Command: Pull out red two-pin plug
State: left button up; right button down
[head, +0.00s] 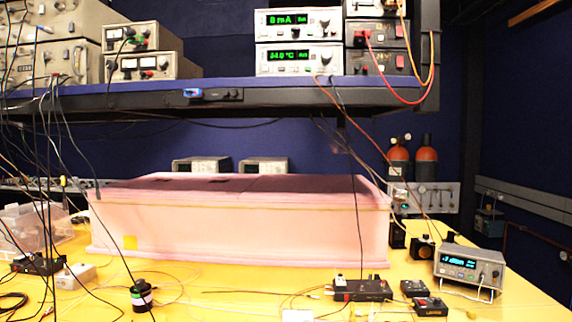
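A small red plug (367,38) shows at the front of a dark-faced instrument (381,34) in the upper right stack on the shelf. A red cable (385,88) hangs from it and loops down to the right. The plug is too small to count its pins. Small red connectors also show on the two meters at the left of the shelf, so I cannot be sure which one is the two-pin plug. Neither of my grippers is in view.
A dark shelf (230,98) spans the view above a yellow table (225,285). A pink foam enclosure (240,225) fills the table's middle. Loose cables hang at left. A silver display unit (468,268) and small black boxes stand at right.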

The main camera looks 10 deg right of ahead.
aim_at(359, 34)
jog(key=i+j, duration=0.25)
jog(key=i, duration=0.15)
jog(key=i+j, duration=0.2)
jog(key=i, duration=0.2)
jog(key=i+j+z, duration=0.1)
jog(key=i+j, duration=0.15)
jog(key=i, duration=0.2)
jog(key=z, duration=1.55)
